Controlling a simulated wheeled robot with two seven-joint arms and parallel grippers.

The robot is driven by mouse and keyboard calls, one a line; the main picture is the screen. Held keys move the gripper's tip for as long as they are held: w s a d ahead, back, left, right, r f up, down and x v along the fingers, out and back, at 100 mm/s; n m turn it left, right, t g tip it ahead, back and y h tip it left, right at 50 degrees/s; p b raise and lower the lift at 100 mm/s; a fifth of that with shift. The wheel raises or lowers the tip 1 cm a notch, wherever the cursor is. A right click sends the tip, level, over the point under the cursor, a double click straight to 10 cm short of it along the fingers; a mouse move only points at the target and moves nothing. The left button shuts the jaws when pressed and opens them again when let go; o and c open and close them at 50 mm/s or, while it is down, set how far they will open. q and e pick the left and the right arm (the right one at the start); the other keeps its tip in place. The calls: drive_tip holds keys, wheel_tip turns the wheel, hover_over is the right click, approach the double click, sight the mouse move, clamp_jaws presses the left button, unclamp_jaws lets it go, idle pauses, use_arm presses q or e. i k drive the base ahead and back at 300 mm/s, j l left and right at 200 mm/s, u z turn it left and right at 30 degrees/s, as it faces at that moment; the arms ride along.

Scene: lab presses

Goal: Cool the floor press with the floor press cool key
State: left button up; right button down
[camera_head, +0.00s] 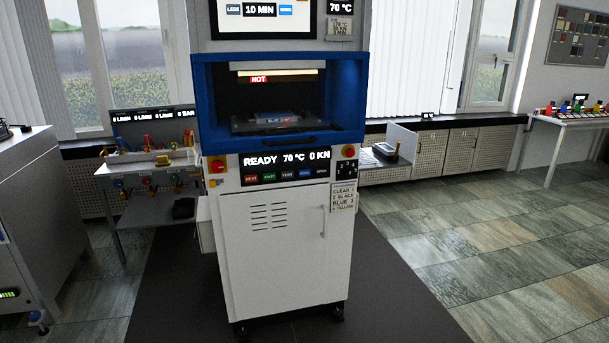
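The floor press (270,240) stands upright in the middle of the view, a white cabinet with a blue-framed press chamber (222,110) on top. A red "HOT" sign glows inside the chamber. The blue key's label is too small to read surely. Neither of my grippers is in view.
A bench with valves and a gauge panel (150,115) stands left of the press. A grey cabinet (40,200) is at the far left. A low sideboard (470,145) and a table (570,120) are at the right. The dark mat (390,300) and tiled floor are clear.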

sight(306, 171)
drive_tip(key=i+j, duration=0.25)
drive_tip(key=i, duration=0.3)
drive_tip(key=i+j+z, duration=0.1)
drive_tip(key=i+j, duration=0.2)
drive_tip(key=i, duration=0.25)
drive_tip(key=i+j, duration=0.3)
drive_tip(key=i, duration=0.25)
drive_tip(key=i+j, duration=0.3)
drive_tip(key=i, duration=0.2)
drive_tip(key=i+z, duration=0.05)
